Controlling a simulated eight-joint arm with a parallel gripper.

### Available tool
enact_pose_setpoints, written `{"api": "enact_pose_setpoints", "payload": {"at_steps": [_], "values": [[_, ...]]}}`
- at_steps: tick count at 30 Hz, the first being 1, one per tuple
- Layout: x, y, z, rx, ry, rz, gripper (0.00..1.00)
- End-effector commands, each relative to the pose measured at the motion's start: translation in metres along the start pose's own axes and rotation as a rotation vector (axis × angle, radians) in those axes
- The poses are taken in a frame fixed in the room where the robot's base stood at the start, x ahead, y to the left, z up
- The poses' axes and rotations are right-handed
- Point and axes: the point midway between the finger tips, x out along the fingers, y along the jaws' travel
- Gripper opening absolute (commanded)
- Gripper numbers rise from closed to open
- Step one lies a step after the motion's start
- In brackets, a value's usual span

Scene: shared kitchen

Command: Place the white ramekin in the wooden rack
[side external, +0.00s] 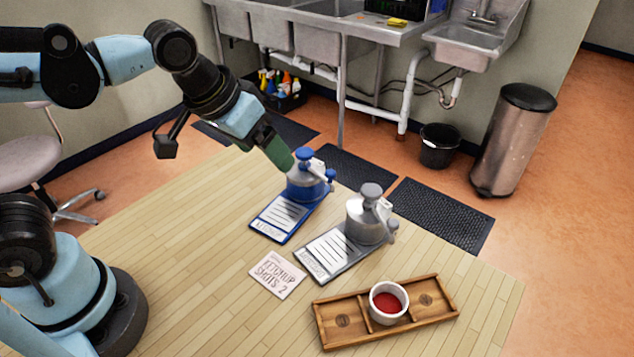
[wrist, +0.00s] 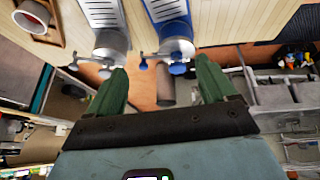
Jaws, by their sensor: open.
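The white ramekin (side external: 388,314) stands upright at the middle compartment of the wooden rack (side external: 343,322), with red sauce inside it. The ramekin also shows at the top left corner of the wrist view (wrist: 30,20). The rack's compartments on either side of it are empty. My gripper (side external: 287,160) is raised beside the blue dispenser, far from the ramekin. In the wrist view my gripper (wrist: 160,66) has its two green fingers spread wide with nothing between them. Whether its fingertips touch the blue dispenser cannot be told.
A blue dispenser (side external: 302,186) and a grey dispenser (side external: 366,222) stand on the wooden table, each with a label plate in front. A "Ketchup shots 2" card (side external: 277,274) lies left of the rack. Sinks and bins stand beyond the table.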

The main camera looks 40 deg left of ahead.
Motion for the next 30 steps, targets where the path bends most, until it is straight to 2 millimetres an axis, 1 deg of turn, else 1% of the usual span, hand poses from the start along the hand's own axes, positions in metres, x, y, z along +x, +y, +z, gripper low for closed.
{"api": "enact_pose_setpoints", "payload": {"at_steps": [1,3,6,9,13,30], "values": [[0.0,-0.019,0.008,-0.007,0.032,-0.017,0.84],[0.0,-0.037,0.015,0.0,0.073,-0.036,0.84],[0.001,-0.056,0.024,0.009,0.114,-0.06,0.84],[0.001,-0.066,0.029,0.016,0.139,-0.076,0.84],[0.002,-0.069,0.031,0.022,0.148,-0.082,0.84],[0.002,-0.069,0.031,0.022,0.147,-0.081,0.84]]}}
